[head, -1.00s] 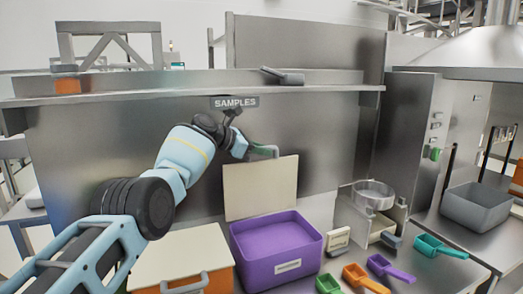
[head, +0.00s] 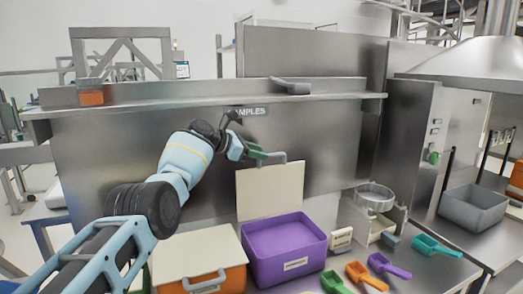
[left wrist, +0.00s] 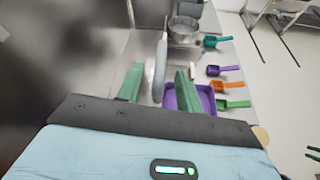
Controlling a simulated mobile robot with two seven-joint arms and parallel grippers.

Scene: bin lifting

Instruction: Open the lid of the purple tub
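The purple tub (head: 287,266) stands on the steel bench with its top uncovered. Its cream lid (head: 270,192) stands upright at the tub's back edge, with a grey handle (head: 284,156) near its top. My left gripper (head: 262,154) is at the top of the lid by the handle. In the left wrist view, the green fingers of the left gripper (left wrist: 156,86) are apart, with the lid (left wrist: 160,62) seen nearly edge-on between them. The purple tub (left wrist: 205,98) shows partly behind the right finger.
An orange tub (head: 225,282) with a closed cream lid stands left of the purple tub. Green (head: 335,283), orange (head: 365,277), purple (head: 388,266) and teal scoops (head: 436,246) lie to the right. A steel wall and shelf (head: 200,108) stand close behind the gripper.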

